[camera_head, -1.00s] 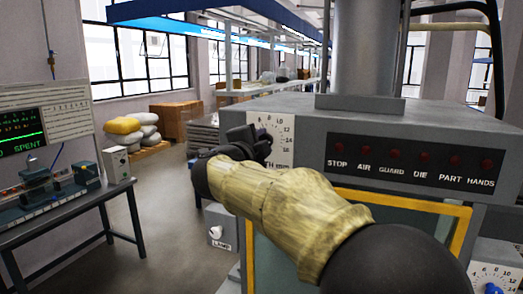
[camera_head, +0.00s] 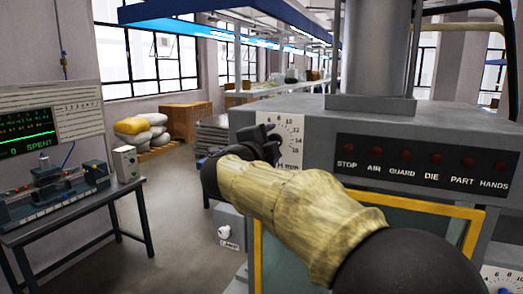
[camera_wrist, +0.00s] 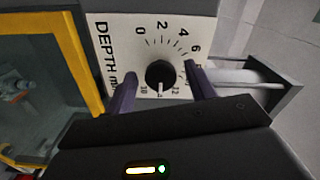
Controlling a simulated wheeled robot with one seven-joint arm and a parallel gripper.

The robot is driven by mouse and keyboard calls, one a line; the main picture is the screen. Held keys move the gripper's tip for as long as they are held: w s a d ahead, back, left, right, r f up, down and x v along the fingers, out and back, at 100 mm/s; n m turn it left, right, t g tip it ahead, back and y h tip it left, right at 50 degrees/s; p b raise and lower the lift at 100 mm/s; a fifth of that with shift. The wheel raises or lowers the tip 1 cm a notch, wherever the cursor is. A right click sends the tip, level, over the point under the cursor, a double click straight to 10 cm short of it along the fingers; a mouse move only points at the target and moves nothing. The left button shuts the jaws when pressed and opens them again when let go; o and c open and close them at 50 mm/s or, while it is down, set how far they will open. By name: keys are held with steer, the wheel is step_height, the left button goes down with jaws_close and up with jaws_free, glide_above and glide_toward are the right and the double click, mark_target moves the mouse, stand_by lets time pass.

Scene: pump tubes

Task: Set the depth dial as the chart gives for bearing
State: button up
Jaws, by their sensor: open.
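The depth dial's white plate (camera_head: 293,135) is on the left of the machine's front in the head view, partly hidden by my gripper (camera_head: 268,140). In the wrist view the plate (camera_wrist: 118,22) reads DEPTH mm, with numbers around a round black knob (camera_wrist: 159,73). The knob's white pointer points down in that picture, toward the high-number side; I cannot read its exact value. My gripper (camera_wrist: 161,92) is open, one finger on each side of the knob, with gaps showing. No legible chart row for bearing shows.
A lamp switch (camera_head: 225,234) is below the dial. A row of red indicators (camera_head: 407,155) is to its right, above a yellow-framed window (camera_head: 420,205). A bench (camera_head: 80,208) with a small fixture and a screen (camera_head: 25,135) stands at left, with open floor between.

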steer(key=b+v, duration=0.4)
steer(key=v, duration=1.3)
steer(key=shift+s, duration=0.15)
steer(key=w+d+f+n+t+y, duration=0.2)
steer(key=w+f+n+y, duration=0.3)
steer(key=w+n, duration=0.3)
steer(key=w+d+f+n+g+y, duration=0.1)
steer(key=d+f+n+g+y, duration=0.2)
steer(key=f, duration=0.5)
steer(key=d+f+n+g+y, duration=0.1)
steer(key=d+f+n+g, duration=0.15)
steer(key=f+n, duration=0.45)
steer(key=s+d+f+g+h, duration=0.1)
steer(key=s+d+f+g, duration=0.4)
steer(key=s+d+f, duration=0.3)
steer(key=s+d+f+n+g+h, duration=0.1)
steer(key=s+d+f+g, duration=0.5)
steer(key=s+f, duration=0.5)
step_height(320, 180, down, 4)
steer(key=d, duration=0.2)
steer(key=shift+s+d+h+p, duration=0.2)
steer(key=shift+d+h+p, duration=0.1)
steer(key=shift+h+p, duration=0.1)
